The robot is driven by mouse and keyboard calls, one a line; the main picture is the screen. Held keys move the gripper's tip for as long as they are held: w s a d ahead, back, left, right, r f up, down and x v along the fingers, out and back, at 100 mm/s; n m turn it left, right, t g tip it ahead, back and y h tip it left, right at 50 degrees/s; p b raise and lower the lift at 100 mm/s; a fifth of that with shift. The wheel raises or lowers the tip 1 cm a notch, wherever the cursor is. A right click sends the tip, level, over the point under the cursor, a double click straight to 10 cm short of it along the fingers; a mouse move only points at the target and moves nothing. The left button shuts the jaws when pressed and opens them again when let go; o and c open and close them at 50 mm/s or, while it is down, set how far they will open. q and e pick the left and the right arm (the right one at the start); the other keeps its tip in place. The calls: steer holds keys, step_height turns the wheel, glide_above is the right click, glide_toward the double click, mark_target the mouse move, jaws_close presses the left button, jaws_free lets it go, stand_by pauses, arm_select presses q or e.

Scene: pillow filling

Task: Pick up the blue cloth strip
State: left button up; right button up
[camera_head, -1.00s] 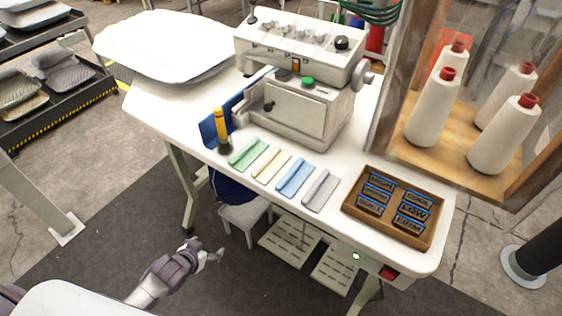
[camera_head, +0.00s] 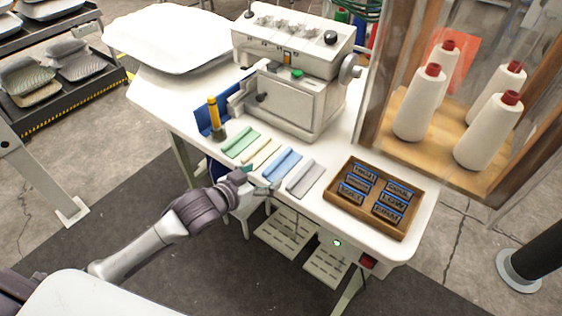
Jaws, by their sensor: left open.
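The blue cloth strip (camera_head: 284,163) lies on the white table between a yellow strip (camera_head: 261,153) and a grey strip (camera_head: 305,177). A green strip (camera_head: 240,142) lies left of the yellow one. My left gripper (camera_head: 262,184) is open at the table's front edge, close to the near end of the blue strip. Nothing shows between its fingers, and I cannot tell if it touches the strip. My right gripper is not in view.
A sewing machine (camera_head: 297,95) stands behind the strips. A wooden tray (camera_head: 338,204) with several labels sits to the right. A white pillow (camera_head: 170,38) lies at the back left. Thread cones (camera_head: 418,105) stand on a wooden shelf at right.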

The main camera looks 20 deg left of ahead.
mark_target(284, 164)
arm_select(q)
steer(key=shift+p+x, duration=0.7)
steer(key=shift+x, duration=2.45)
steer(key=shift+s+a+f, duration=0.15)
steer(key=shift+a, duration=0.05)
steer(key=c, duration=1)
steer(key=shift+c, duration=0.2)
